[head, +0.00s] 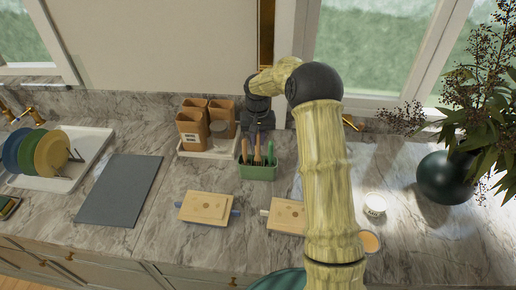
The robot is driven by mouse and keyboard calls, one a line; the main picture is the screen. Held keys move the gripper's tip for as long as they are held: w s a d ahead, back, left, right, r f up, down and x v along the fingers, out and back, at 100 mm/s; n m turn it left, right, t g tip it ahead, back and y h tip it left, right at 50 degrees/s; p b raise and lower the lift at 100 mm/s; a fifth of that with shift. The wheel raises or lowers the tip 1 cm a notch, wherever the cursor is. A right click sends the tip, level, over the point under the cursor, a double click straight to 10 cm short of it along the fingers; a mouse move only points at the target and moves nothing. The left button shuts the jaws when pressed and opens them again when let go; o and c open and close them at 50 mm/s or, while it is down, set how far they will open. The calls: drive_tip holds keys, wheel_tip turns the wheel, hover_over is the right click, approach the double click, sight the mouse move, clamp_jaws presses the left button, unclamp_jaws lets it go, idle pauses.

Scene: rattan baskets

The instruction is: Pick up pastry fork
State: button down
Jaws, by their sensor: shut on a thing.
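A green utensil holder (258,173) stands on the marble counter near the middle of the head view. Several upright utensils with brown and green handles stick out of it. My dark gripper (257,126) points down just above the holder. It is shut on a slim brown-handled utensil (257,152), apparently the pastry fork. The utensil's lower end is hidden by the holder's front wall, and its type is too small to tell for sure. The fingertips are small and hard to make out.
Wooden canisters (190,130) stand on a tray close left of the holder. Two wooden boards (205,208) (287,216) lie in front. A dark vase (447,177) with a plant and a small white cup (374,204) are right. A dish rack (82,172) is far left.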

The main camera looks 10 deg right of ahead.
wheel_tip(320, 180, up, 6)
drive_tip(key=shift+r+b, duration=0.1)
drive_tip(key=shift+b, duration=0.55)
